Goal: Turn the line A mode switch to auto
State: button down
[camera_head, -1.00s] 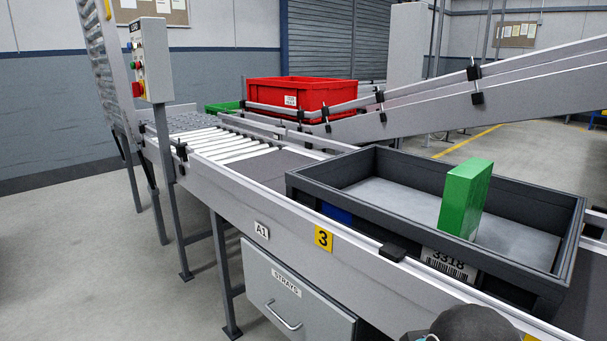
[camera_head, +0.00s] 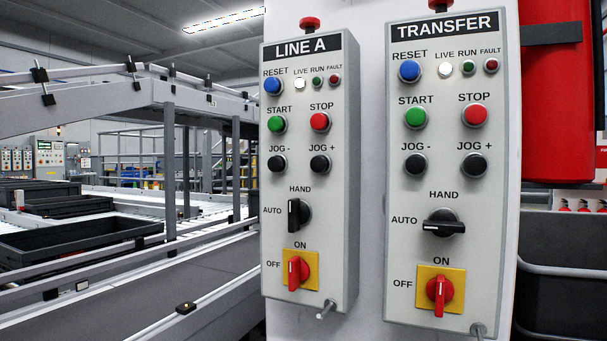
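The LINE A panel (camera_head: 309,180) is a grey box on a pale wall, seen slightly from its right side. Its mode switch (camera_head: 298,215) is a black knob below the JOG buttons, with HAND marked above it and AUTO to its left. The knob's handle stands upright, towards HAND. Nothing covers it. My gripper is not in view.
The TRANSFER panel (camera_head: 446,175) is beside it on the right, its black mode switch (camera_head: 443,223) lying level towards AUTO. Red ON/OFF switches (camera_head: 299,271) sit below the mode switches. Conveyors with dark trays (camera_head: 70,236) run at left.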

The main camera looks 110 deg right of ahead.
aim_at(298, 214)
jog(key=z, duration=4.95)
jog(key=k, duration=1.3)
jog(key=u, duration=0.45)
jog(key=i, duration=0.95)
